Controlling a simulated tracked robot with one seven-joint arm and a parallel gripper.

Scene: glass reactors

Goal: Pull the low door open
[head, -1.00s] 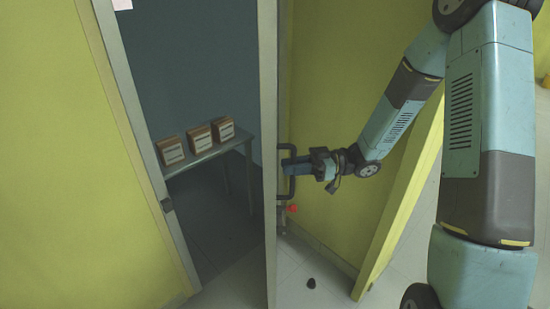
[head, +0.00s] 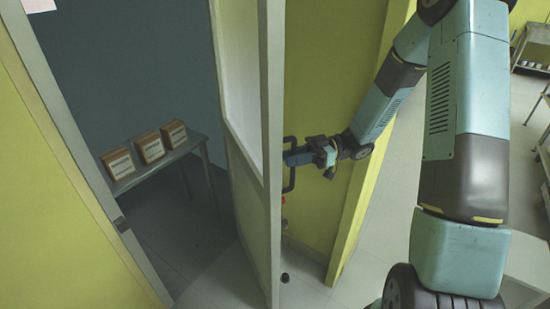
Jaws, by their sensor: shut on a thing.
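The low door (head: 270,150) stands ajar and shows nearly edge-on in the middle of the head view, with its pale inner face turned to the left. A dark bar handle (head: 289,186) is on its right-hand face. My gripper (head: 290,157) reaches in from the right and is shut on this handle. The fingertips are small here and partly merge with the handle. The door frame's near post (head: 75,130) stands to the left, with a wide opening between it and the door.
Through the opening, a grey table (head: 195,142) holds three brown boxes (head: 150,147) in a dim room. A yellow-green wall (head: 325,110) with a projecting edge stands behind my arm. A small dark object (head: 285,277) lies on the floor by the door. Shelving (head: 535,45) shows far right.

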